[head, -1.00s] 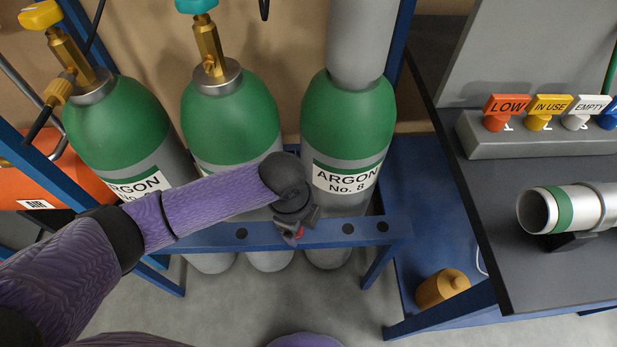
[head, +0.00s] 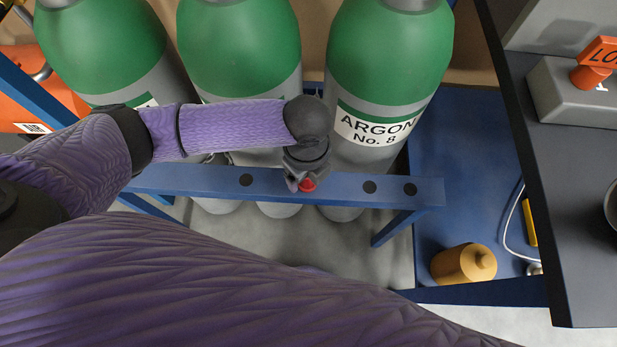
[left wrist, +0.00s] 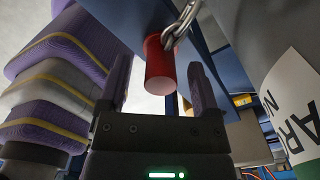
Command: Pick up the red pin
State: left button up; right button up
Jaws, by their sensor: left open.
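The red pin (head: 308,185) shows as a small red spot at the blue rail (head: 220,180) in front of the green and grey cylinders. In the left wrist view the red pin (left wrist: 160,66) is a red cylinder, with a metal chain (left wrist: 180,24) at its upper end. My left gripper (head: 298,182) is at the rail beside the pin and partly covers it. In the left wrist view my left gripper (left wrist: 161,84) is open, with one finger on either side of the pin and gaps between. My right gripper is not in view.
The cylinder marked ARGON No. 8 (head: 385,70) stands close behind my left gripper. Dark holes line the rail. A brass-coloured cap (head: 463,264) lies on the blue floor plate (head: 440,160), right of the rail. A dark bench (head: 560,220) stands at the right.

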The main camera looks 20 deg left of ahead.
pick_arm(q)
jog(key=shift+r, duration=0.15)
jog(key=c, duration=0.4)
grip_shut()
